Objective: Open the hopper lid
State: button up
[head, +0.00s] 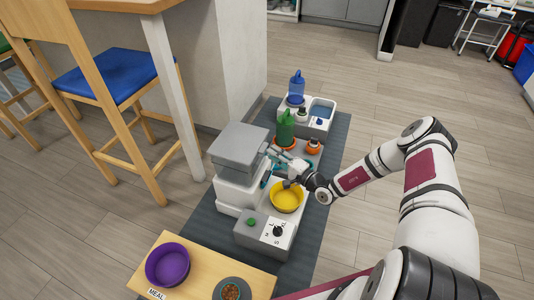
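The hopper (239,190) is a white box-shaped feeder with a bulky grey lid (238,146) on top, left of centre in the head view. The lid looks level and shut on the body. My gripper (284,168) is just right of the hopper, at about lid height, above the area behind the yellow bowl.
A yellow bowl (287,197) sits right of the hopper, behind a grey base with a green button and dial (268,232). A green bottle (286,130) and blue bottle (296,87) stand behind. A wooden board (205,262) with a purple bowl (168,265) is in front.

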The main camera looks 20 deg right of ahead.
jog(key=shift+b+x, duration=0.55)
jog(key=shift+x, duration=1.55)
grip_shut()
